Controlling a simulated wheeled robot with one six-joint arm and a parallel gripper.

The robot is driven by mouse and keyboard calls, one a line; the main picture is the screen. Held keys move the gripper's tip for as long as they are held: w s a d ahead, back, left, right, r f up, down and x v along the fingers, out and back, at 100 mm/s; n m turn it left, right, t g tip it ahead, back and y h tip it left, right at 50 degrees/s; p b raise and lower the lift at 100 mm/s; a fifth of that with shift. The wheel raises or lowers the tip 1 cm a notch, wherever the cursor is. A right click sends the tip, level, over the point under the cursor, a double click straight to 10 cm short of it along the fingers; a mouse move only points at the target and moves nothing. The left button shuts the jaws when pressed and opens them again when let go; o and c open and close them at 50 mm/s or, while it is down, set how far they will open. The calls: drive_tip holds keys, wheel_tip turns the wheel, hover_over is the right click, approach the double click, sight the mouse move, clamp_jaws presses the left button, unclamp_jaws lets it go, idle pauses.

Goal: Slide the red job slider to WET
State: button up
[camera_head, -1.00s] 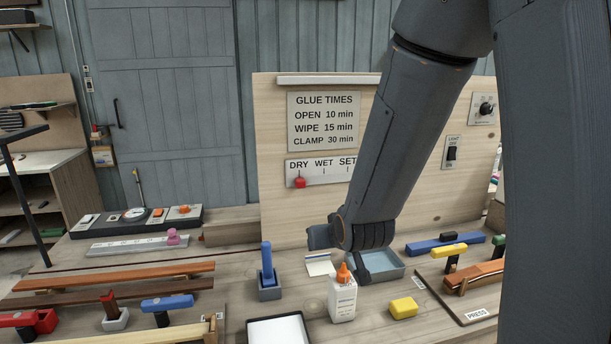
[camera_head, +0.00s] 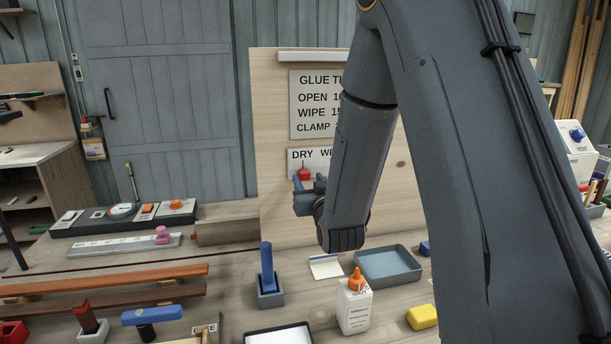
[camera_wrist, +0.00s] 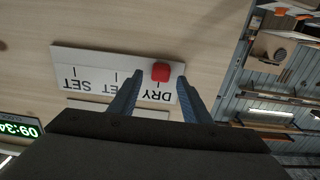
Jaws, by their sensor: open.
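The red job slider (camera_head: 304,172) is at the DRY mark, at the left end of its white label plate (camera_head: 321,164) on the upright board. In the wrist view the plate (camera_wrist: 88,61) appears upside down, with the slider (camera_wrist: 160,72) at DRY; WET and SET are to its left in that view. My gripper (camera_head: 305,184) is at the plate in the head view, its arm hiding the SET end. In the wrist view my open gripper (camera_wrist: 160,78) has one finger on each side of the slider, with gaps showing. Contact is not visible.
The glue times sign (camera_head: 316,104) is above the plate, partly behind my arm. Below on the bench are a glue bottle (camera_head: 354,305), a blue-grey tray (camera_head: 390,265), a yellow block (camera_head: 422,317) and a blue-handled tool in a holder (camera_head: 268,276).

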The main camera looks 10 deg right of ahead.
sight(304, 175)
drive_tip(key=shift+w+p, duration=0.35)
drive_tip(key=shift+w, duration=1.15)
drive_tip(key=shift+c, duration=0.5)
clamp_jaws()
